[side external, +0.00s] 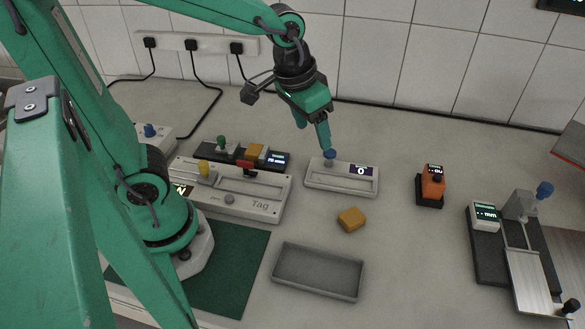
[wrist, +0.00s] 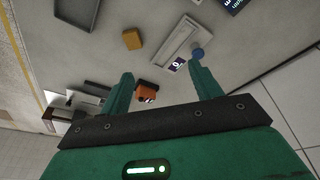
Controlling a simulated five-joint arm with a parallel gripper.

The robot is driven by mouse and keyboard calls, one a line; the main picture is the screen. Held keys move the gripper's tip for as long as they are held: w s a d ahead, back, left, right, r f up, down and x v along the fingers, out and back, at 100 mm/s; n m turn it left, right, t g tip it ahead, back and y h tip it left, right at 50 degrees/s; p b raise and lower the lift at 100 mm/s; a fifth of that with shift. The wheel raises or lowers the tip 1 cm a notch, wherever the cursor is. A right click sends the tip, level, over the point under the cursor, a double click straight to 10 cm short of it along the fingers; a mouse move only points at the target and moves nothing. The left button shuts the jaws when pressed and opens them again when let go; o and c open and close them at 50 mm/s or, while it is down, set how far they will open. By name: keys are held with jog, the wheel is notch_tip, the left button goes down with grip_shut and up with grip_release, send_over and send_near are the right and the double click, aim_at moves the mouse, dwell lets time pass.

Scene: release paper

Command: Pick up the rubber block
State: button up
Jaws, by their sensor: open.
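A mustard-yellow block (side external: 351,219), which looks like the rubber block, lies on the grey table between the shallow grey tray and the white panel with the blue knob. It also shows in the wrist view (wrist: 131,39), beyond the fingertips and left of centre. My gripper (side external: 324,140) is up behind the block, over the white panel's blue knob in the side view. In the wrist view its two fingers (wrist: 162,72) stand wide apart with nothing between their tips. The gap between knob and fingers is hard to judge.
The shallow grey tray (side external: 274,268) is empty, in front of the block. The white panel (side external: 345,182) with its blue knob (side external: 329,154) stands behind it. An orange device (side external: 432,184) and a black-based gauge (side external: 490,262) are at right; a "Tag" unit (side external: 250,200) is left.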

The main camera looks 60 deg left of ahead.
aim_at(352, 216)
jog(key=w+d+f+g, duration=0.1)
jog(key=w+d+f, duration=0.1)
jog(key=f, duration=0.2)
jog(key=w+d+f+g, duration=0.1)
jog(key=w+d+f, duration=0.1)
jog(key=d+f, duration=0.1)
jog(key=w+d+f, duration=0.1)
jog(key=d+f, duration=0.2)
jog(key=f, duration=0.1)
jog(key=shift+w+f+g, duration=0.3)
jog(key=shift+w+g, duration=0.1)
jog(key=shift+w+d+f, duration=0.1)
jog(key=shift+d+f, duration=0.25)
jog(key=shift+f, duration=0.2)
jog(key=shift+w+f, duration=0.1)
jog(key=shift+f, duration=3.8)
jog(key=c, duration=1.1)
